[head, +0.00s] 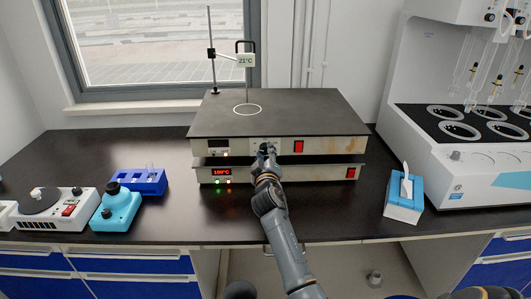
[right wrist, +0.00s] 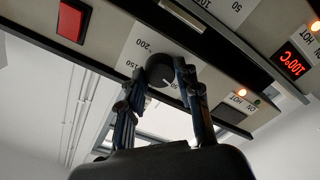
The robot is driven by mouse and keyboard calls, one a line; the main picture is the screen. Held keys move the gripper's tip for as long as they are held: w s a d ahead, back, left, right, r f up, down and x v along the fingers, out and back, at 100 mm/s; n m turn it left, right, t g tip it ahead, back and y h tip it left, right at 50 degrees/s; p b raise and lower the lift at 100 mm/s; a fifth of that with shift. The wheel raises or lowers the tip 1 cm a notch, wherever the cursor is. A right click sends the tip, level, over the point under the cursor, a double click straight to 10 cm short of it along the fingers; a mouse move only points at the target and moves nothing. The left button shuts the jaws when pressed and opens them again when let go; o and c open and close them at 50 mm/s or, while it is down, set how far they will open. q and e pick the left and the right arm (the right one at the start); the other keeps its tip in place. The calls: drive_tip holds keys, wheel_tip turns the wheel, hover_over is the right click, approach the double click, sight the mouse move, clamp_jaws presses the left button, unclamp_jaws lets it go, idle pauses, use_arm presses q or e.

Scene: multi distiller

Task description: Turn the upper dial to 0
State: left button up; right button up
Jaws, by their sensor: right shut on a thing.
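Two flat heating plates are stacked on the counter, the upper one (head: 275,115) over the lower one (head: 195,172). The upper dial (right wrist: 160,70) is a black round knob on the upper unit's front panel, with printed numbers around it, 150 and 200 among them. My right gripper (right wrist: 158,80) is shut on this dial, one finger on each side. In the head view, my right gripper (head: 266,150) reaches the front panel and hides most of the dial. The exact setting cannot be read. My left gripper is not in view.
The lower unit's red display (head: 221,172) reads 100°C. Red switches (head: 298,146) sit on the right of both panels. A thermometer (head: 245,60) stands behind. A blue rack (head: 142,182) and a turquoise device (head: 116,208) are left; a blue tissue box (head: 403,206) is right.

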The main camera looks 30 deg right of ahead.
drive_tip(key=n, duration=0.1)
drive_tip(key=n+p, duration=0.1)
drive_tip(key=n, duration=0.3)
drive_tip(key=shift+r, duration=0.25)
drive_tip(key=shift+f+n+p, duration=0.1)
drive_tip(key=shift+n+p, duration=0.6)
drive_tip(key=shift+n, duration=1)
drive_tip(key=o, duration=1.2)
drive_tip(key=shift+f, duration=0.1)
drive_tip(key=shift+c, duration=0.2)
drive_tip(key=v, duration=1.2)
